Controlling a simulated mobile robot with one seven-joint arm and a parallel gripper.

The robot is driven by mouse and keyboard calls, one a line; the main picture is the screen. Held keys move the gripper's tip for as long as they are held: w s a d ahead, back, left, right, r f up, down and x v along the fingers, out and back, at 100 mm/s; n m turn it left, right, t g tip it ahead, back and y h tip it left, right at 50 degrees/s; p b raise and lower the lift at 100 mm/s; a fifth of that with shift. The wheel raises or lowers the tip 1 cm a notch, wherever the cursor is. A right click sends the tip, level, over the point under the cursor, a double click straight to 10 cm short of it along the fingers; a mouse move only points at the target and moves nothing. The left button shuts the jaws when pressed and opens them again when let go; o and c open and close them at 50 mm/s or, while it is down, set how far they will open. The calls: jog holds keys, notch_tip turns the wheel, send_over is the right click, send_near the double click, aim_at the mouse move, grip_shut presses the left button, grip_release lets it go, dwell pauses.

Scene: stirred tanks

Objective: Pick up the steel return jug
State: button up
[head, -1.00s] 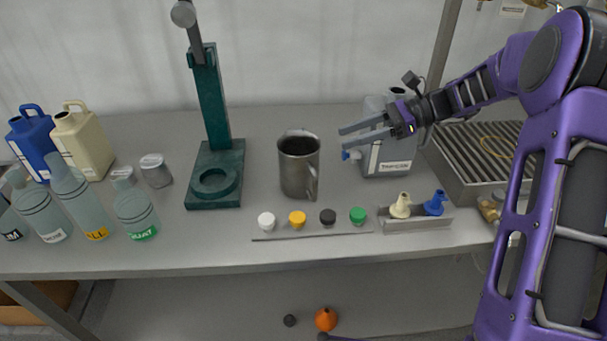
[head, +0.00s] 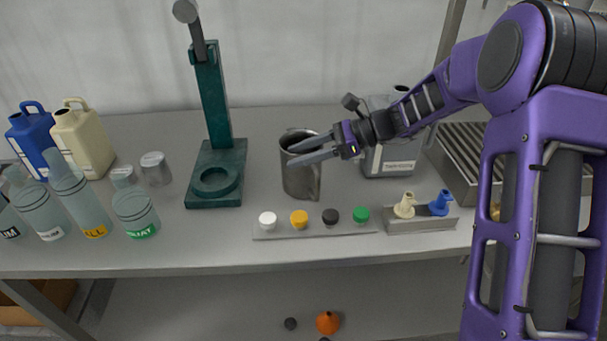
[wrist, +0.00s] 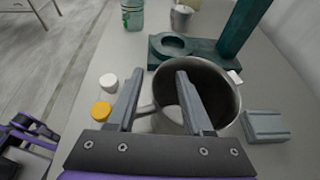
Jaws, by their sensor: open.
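The steel return jug (head: 300,178) stands upright on the grey bench, right of the green stand. My gripper (head: 291,153) is open, with its fingers reaching across the upper part of the jug in the head view and hiding part of its rim. In the wrist view the jug (wrist: 226,92) lies just beyond my open fingers (wrist: 158,92). One finger overlaps the jug's mouth and the other is to the left of it. The jug's handle shows partly between the fingers. I cannot tell whether a finger touches the jug.
The green stand (head: 213,165) rises left of the jug. A strip of coloured caps (head: 315,229) lies in front, with a holder of nozzles (head: 420,222) to its right. A grey labelled container (head: 392,158) stands behind my wrist. Several bottles (head: 136,209) stand at left.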

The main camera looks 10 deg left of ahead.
grip_shut()
dwell(1.4)
